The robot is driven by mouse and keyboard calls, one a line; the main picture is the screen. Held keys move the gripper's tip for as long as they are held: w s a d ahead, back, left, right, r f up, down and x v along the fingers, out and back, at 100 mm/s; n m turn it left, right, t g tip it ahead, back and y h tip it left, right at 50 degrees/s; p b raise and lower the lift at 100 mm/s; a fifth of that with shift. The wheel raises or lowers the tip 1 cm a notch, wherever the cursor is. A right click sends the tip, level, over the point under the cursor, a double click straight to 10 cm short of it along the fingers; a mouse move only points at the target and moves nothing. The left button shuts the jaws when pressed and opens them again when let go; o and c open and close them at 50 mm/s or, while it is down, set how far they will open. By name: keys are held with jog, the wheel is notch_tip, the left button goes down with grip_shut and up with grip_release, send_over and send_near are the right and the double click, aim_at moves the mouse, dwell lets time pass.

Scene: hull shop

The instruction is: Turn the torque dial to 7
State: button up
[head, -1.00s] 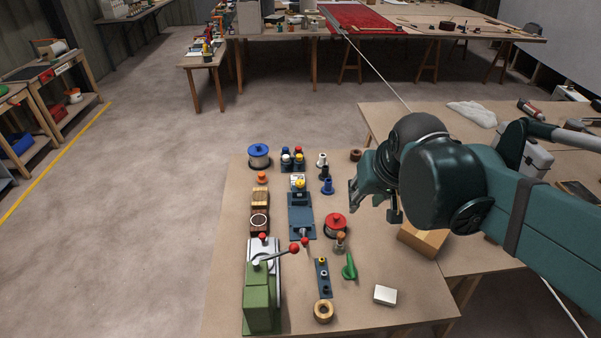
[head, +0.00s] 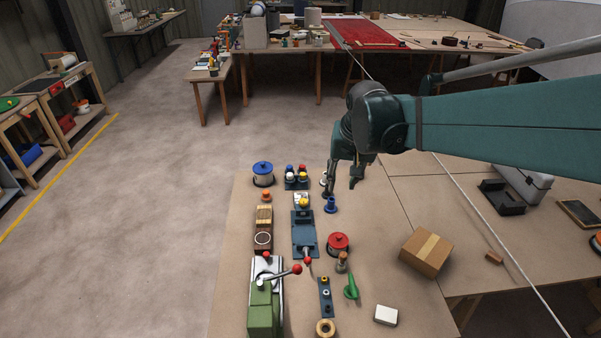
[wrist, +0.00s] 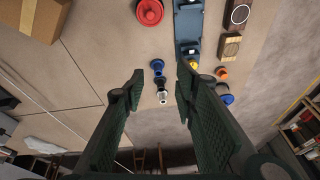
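A yellow knob (head: 304,203) with a small white marked plate (head: 301,196) sits at the far end of a dark blue fixture (head: 304,235). It looks like the torque dial, but its numbers are too small to read. The knob also shows in the wrist view (wrist: 193,64), beside my right finger. My gripper (head: 342,184) is above the table's far part, to the right of the knob and apart from it. In the wrist view my gripper (wrist: 160,71) is open and empty, its fingers spread wide over a blue spool-shaped piece (wrist: 157,65).
Blue- and yellow-topped pieces (head: 297,175) and a blue-topped tin (head: 263,172) stand beyond the knob. A red-topped spool (head: 338,243), a green press with a red-balled lever (head: 263,310) and a cardboard box (head: 426,252) stand nearer.

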jog(key=w+a+f+m+g+p, duration=0.1)
jog(key=w+a+f+p, duration=0.15)
jog(key=w, duration=0.45)
jog(key=w+a+f+g+p, duration=0.1)
jog(key=w+a+f, duration=0.15)
jog(key=w, duration=0.45)
jog(key=g+p, duration=0.1)
jog(key=p, duration=0.2)
send_near(304, 195)
jog(key=shift+w+d+m, duration=0.1)
jog(key=shift+w+m, duration=0.05)
jog(key=shift+m, duration=0.25)
jog(key=shift+w+f+g, duration=0.2)
jog(key=shift+f+g, duration=0.1)
jog(key=shift+f, duration=0.15)
jog(key=shift+f, duration=0.1)
jog(key=shift+a+f+b, duration=0.2)
jog(key=shift+f+b, duration=0.25)
jog(key=shift+f, duration=3.35)
jog(key=c, duration=0.9)
